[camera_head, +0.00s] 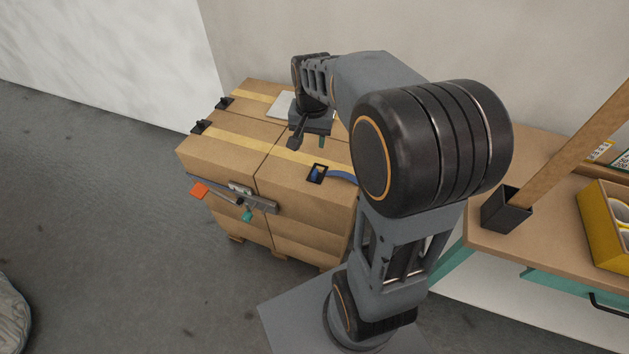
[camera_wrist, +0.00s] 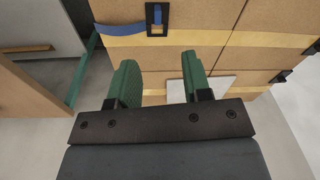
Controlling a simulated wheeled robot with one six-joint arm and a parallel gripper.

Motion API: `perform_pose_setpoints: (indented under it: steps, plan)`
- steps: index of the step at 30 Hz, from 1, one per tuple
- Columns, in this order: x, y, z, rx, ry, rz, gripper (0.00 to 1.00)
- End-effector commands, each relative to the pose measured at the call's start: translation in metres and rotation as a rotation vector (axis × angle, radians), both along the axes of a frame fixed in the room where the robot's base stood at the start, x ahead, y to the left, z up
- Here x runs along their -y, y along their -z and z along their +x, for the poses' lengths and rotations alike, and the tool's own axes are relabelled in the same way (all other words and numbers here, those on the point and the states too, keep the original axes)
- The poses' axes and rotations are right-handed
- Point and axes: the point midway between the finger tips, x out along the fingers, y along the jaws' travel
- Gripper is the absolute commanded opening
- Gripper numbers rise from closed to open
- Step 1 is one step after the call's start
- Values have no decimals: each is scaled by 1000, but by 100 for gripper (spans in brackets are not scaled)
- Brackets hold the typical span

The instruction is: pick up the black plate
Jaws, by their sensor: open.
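A small black plate (camera_head: 317,174) with a rectangular opening lies on top of the front right box, with a blue strap running through it to the right. My gripper (camera_head: 309,142) is above the boxes, just behind the plate in the head view. In the wrist view its two green fingers (camera_wrist: 158,78) are spread apart with nothing between them, and the plate lies beyond their tips. My arm hides part of the boxes and the strap.
The cardboard boxes (camera_head: 225,160) carry yellow tape strips. A white sheet (camera_head: 282,104) lies on top and black clips (camera_head: 201,127) sit at the left edge. A grey tape tool (camera_head: 254,200) is on the front face. A workbench (camera_head: 540,213) stands right.

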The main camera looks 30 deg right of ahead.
Motion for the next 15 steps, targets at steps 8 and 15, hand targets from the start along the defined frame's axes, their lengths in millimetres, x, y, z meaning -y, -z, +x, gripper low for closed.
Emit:
perform_pose_setpoints:
  steps: [8,15]
  plan:
    - [28,50,36,-74,189,20,45]
    - [31,93,39,-82,211,22,45]
